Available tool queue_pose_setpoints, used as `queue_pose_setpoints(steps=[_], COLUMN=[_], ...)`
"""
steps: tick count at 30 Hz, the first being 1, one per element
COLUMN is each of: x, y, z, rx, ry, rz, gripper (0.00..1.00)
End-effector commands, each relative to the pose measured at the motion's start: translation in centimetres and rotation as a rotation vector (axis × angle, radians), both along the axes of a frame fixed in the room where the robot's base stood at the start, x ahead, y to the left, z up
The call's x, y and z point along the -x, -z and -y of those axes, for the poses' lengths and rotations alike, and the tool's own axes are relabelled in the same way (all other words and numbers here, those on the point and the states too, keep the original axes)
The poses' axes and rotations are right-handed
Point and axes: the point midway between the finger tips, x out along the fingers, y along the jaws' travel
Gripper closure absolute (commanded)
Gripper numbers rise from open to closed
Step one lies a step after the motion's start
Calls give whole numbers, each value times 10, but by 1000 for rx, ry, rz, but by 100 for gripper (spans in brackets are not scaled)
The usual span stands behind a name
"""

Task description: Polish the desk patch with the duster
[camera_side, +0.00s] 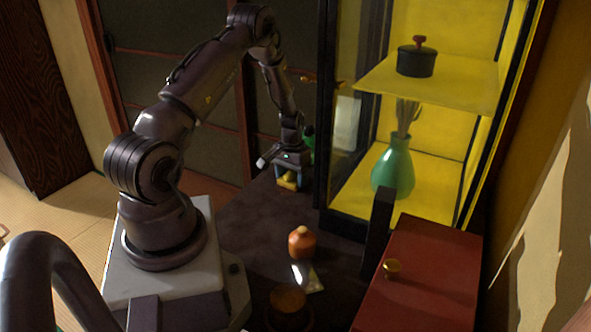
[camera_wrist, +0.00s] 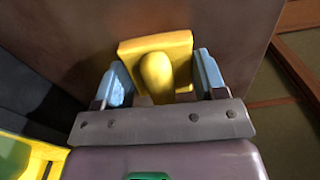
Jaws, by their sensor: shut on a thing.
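The duster is a yellow block with a rounded yellow handle (camera_wrist: 157,72). My gripper (camera_wrist: 163,75) is shut on that handle, one blue finger on each side. In the side view my gripper (camera_side: 290,170) points down at the far end of the dark desk (camera_side: 258,218), with the yellow duster (camera_side: 288,184) under it. The duster is at or just above the desk top; I cannot tell if it touches. In the wrist view the brown desk top (camera_wrist: 95,40) lies around the duster, its edge to the right. I cannot make out a distinct patch.
A glass cabinet with a yellow shelf (camera_side: 450,88) stands right of my gripper, holding a green vase (camera_side: 393,168) and a dark pot (camera_side: 415,62). An orange jar (camera_side: 301,243) and a red chest (camera_side: 425,275) are nearer.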

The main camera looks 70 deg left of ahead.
Motion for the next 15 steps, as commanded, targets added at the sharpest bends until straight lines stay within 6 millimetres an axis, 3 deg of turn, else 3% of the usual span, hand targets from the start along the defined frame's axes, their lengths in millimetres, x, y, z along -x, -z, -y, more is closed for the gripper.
queue_pose_setpoints(steps=[15], x=[34], y=[0], z=[34], rx=[3], ry=[0], rz=[-2], gripper=[58])
